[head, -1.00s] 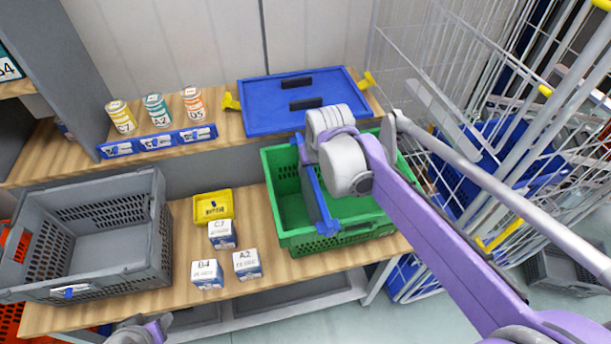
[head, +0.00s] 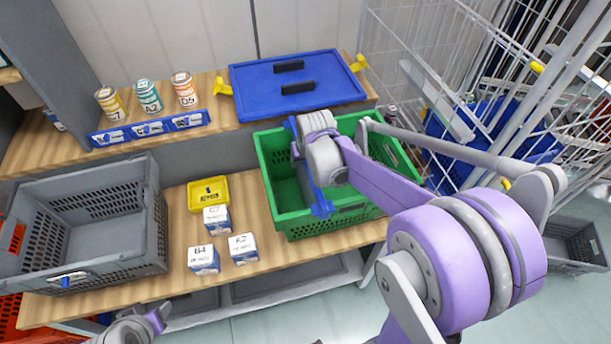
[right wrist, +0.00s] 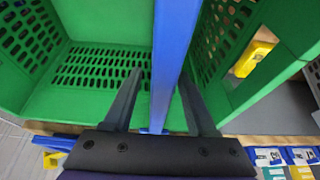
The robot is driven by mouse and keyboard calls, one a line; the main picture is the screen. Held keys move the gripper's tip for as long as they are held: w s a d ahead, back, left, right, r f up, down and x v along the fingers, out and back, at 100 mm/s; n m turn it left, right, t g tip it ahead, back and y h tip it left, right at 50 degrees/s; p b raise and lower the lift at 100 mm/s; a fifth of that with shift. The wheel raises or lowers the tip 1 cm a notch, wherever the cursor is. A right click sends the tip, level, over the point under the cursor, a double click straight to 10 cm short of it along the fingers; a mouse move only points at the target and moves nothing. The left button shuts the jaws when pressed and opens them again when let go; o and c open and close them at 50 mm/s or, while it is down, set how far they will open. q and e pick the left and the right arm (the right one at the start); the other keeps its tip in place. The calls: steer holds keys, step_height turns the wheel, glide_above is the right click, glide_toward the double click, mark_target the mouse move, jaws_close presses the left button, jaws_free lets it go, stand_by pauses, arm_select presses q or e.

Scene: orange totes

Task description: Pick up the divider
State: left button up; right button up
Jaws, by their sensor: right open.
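The divider is a thin blue panel (head: 318,202) standing on edge across the green crate (head: 346,220). In the right wrist view the divider (right wrist: 172,50) runs upright through the middle, inside the green crate (right wrist: 100,65). My right gripper (right wrist: 159,82) is open, with one dark finger on each side of the divider; a gap shows on the left, while the right finger is very close to it. In the head view my right wrist hides the fingers and part of the divider. Of my left arm only a grey and purple part shows at the bottom left; its fingers are out of view.
A grey crate (head: 150,215) stands left on the wooden shelf. Between the crates are a yellow bin (head: 208,194) and small white-and-blue boxes (head: 243,249). Behind are cans (head: 148,96) and a blue lid (head: 297,100). A wire cart (head: 430,50) stands close on the right.

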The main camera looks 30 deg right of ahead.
steer(key=shift+f, duration=0.25)
stand_by(0.5)
jaws_close()
stand_by(0.4)
stand_by(1.1)
